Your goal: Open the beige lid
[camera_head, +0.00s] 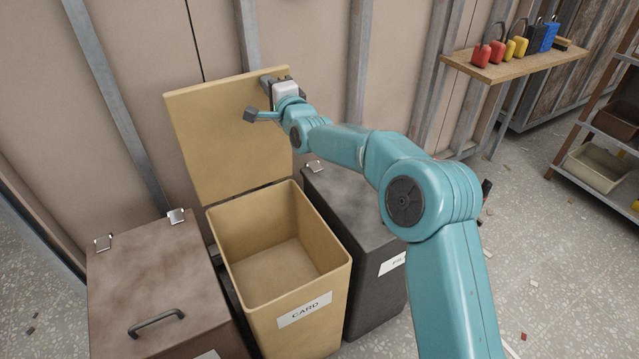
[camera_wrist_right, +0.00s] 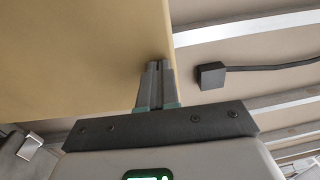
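The beige lid (camera_head: 228,140) stands upright, swung back on the open beige bin (camera_head: 228,245) labelled CARD. The bin's inside shows and looks empty. My right gripper (camera_head: 272,82) is at the lid's upper right corner. In the right wrist view its fingers (camera_wrist_right: 156,75) are together and overlap the edge of the lid (camera_wrist_right: 80,55). They look shut with nothing between them; I cannot tell whether they touch the lid. My left gripper is not in view.
A brown lidded bin (camera_head: 155,285) stands left of the beige bin, and a dark grey bin (camera_head: 350,215) right of it. A wall (camera_head: 320,40) with metal posts is close behind. A wooden shelf (camera_head: 515,65) holds padlock-like items. A rack (camera_head: 600,165) stands far right.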

